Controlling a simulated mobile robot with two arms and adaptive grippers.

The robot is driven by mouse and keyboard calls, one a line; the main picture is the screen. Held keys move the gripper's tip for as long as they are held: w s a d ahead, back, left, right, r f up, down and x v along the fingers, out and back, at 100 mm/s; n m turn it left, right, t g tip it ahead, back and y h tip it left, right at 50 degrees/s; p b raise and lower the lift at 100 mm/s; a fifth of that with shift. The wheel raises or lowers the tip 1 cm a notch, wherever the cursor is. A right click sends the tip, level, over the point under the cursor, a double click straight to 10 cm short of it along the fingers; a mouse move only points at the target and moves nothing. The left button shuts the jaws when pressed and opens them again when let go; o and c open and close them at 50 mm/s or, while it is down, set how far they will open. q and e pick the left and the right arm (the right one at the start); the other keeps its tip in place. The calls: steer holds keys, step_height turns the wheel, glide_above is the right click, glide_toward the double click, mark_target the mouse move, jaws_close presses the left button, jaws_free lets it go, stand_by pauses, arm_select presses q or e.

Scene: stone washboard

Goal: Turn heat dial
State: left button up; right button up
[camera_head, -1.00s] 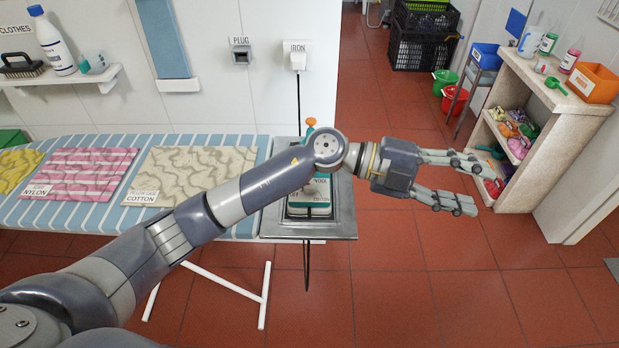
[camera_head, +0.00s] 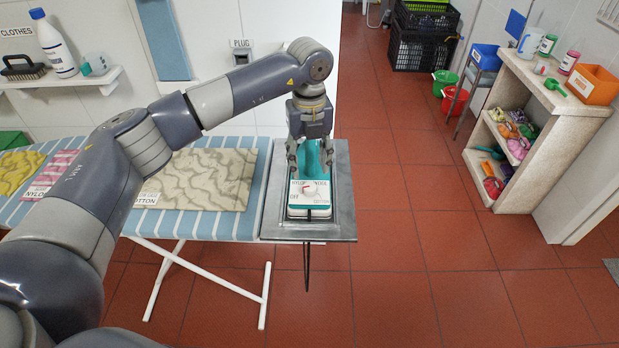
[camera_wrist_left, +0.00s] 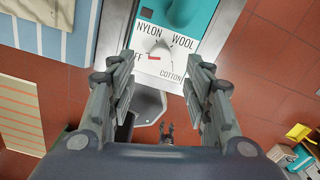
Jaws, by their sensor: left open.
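The heat dial (camera_head: 310,191) is a small white knob with a red mark on the white end panel of the teal iron (camera_head: 313,160). In the left wrist view the dial (camera_wrist_left: 157,56) sits among the labels NYLON, WOOL, COTTON and a partly hidden OFF. Its red mark points roughly left, toward OFF. The iron rests on the grey metal tray (camera_head: 343,200). My left gripper (camera_head: 310,165) points down over the iron, fingers apart. In the wrist view the open fingers (camera_wrist_left: 160,80) flank the panel and hold nothing. My right gripper is not in view.
The striped ironing board (camera_head: 215,226) with cloth samples lies left of the tray. The wall plug socket (camera_head: 241,54) is behind my arm. A stone shelf (camera_head: 535,90) stands at right. The red tiled floor between is clear.

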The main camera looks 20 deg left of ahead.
mark_target(309, 185)
arm_select(q)
step_height(309, 185, down, 7)
steer(key=shift+r+p, duration=0.1)
steer(key=shift+p, duration=0.6)
steer(key=c, duration=1.1)
